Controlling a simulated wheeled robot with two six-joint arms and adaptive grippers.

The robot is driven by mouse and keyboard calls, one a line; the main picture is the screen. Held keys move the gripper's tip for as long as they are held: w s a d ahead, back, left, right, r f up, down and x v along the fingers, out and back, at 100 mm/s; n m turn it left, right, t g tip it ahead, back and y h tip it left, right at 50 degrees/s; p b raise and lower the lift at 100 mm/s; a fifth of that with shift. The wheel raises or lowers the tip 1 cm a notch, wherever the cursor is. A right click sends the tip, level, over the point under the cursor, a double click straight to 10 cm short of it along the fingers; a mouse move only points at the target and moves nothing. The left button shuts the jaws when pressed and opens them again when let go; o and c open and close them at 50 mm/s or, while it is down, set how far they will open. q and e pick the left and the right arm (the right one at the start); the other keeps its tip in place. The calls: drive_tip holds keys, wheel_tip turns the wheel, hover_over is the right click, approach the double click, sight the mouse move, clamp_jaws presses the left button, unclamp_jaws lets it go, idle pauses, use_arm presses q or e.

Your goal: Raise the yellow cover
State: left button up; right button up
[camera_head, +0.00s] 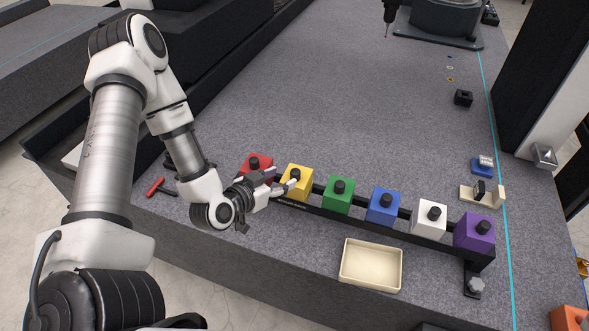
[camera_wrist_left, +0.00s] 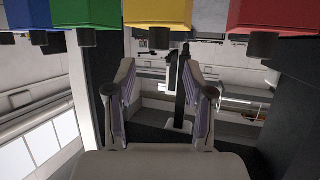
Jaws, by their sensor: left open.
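The yellow cover (camera_head: 302,188) is a block with a black knob on top, in a row on a black rail between the red and green covers. In the left wrist view the yellow cover (camera_wrist_left: 158,12) is at the top edge, with its knob (camera_wrist_left: 158,39) pointing down in the picture. My left gripper (camera_head: 284,180) is open at the yellow cover and partly hides it in the head view. In the left wrist view its two fingers (camera_wrist_left: 165,88) are apart with nothing between them. I cannot tell whether a finger touches the cover. My right gripper is not in view.
Beside it stand the red (camera_head: 257,163), green (camera_head: 337,199), blue (camera_head: 382,210), white (camera_head: 429,221) and purple (camera_head: 474,236) covers. A cream tray (camera_head: 371,285) lies in front of the rail (camera_head: 350,218). A red-handled tool (camera_head: 155,187) lies left. The bed behind the row is mostly clear.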

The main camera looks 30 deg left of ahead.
sight(294, 172)
use_arm(q)
drive_tip(key=x, duration=0.6)
drive_tip(key=shift+w+d+f, duration=0.1)
drive_tip(key=shift+w+f, duration=0.15)
drive_tip(key=shift+f, duration=0.05)
clamp_jaws()
drive_tip(key=shift+r, duration=0.1)
